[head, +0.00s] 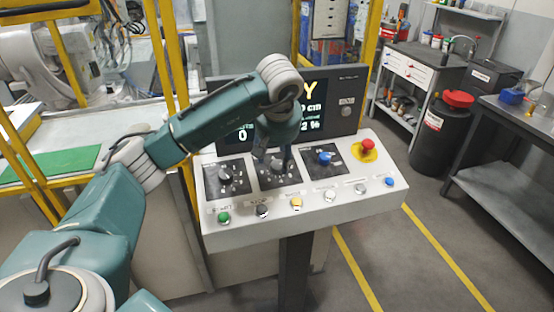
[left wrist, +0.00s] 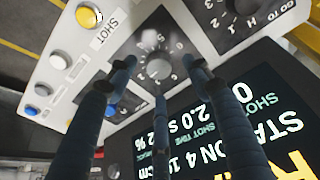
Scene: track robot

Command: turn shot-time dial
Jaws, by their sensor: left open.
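The console (head: 300,215) carries a row of three dials. The middle dial (head: 278,167) is a dark knob on a black plate with a numbered scale; I cannot read its name. In the left wrist view this dial (left wrist: 158,67) sits between the fingertips. My left gripper (head: 273,155) is open just over it, its fingers spread around the knob with visible gaps. It also shows in the left wrist view (left wrist: 160,72). The display (head: 315,110) behind is partly covered by my arm; in the left wrist view it reads shot time 2.0 s. My right gripper is not in view.
A left dial (head: 225,176) and a blue knob (head: 324,158) flank the middle dial. A red emergency button (head: 367,145) is at right. Several buttons, including a green one (head: 223,217), line the front edge. Yellow posts (head: 165,50) stand behind left.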

